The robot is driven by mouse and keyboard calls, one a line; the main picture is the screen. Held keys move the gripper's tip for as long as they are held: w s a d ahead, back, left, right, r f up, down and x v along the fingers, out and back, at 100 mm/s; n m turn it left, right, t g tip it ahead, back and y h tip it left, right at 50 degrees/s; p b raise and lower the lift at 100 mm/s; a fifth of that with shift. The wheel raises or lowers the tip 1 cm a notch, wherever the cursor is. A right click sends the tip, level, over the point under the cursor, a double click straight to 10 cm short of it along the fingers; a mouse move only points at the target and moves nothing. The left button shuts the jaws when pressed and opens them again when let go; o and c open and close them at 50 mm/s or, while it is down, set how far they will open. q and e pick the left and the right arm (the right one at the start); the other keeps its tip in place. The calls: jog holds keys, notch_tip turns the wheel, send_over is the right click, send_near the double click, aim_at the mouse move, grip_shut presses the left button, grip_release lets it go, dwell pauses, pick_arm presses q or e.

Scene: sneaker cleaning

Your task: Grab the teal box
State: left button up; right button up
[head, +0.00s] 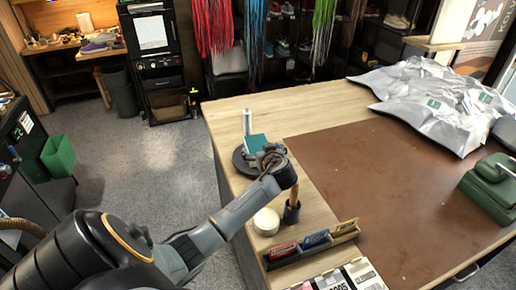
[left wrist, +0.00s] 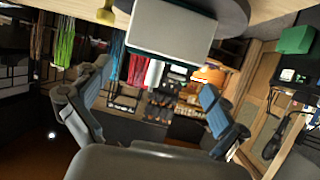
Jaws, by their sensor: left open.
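The teal box (head: 257,143) stands on a dark round stand (head: 240,166) near the left edge of the table. My left gripper (head: 268,157) is just in front of it in the head view and partly hides its lower part. In the left wrist view a pale-faced box with a teal edge (left wrist: 172,30) shows at the top, beyond the spread fingers of my left gripper (left wrist: 152,118). The gripper is open, with nothing between its fingers. I cannot tell whether it touches the box. My right gripper is not in view.
Close to my left arm are a dark cup with a wooden handle (head: 292,212), a white round item (head: 266,222) and a tray of small packets (head: 312,243). A pale upright cylinder (head: 247,122) stands behind the box.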

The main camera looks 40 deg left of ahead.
aim_at(257, 143)
pick_arm(q)
jog(key=p+x, duration=0.1)
jog(key=x, duration=0.2)
jog(key=shift+w+a, duration=0.15)
jog(key=shift+w, duration=0.05)
jog(key=shift+w+a+f, duration=0.15)
jog(key=shift+a+f, duration=0.1)
jog(key=c, duration=1.3)
jog(key=shift+c, duration=0.6)
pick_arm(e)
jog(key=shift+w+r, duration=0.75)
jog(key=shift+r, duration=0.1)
pick_arm(q)
jog(key=shift+r, duration=0.15)
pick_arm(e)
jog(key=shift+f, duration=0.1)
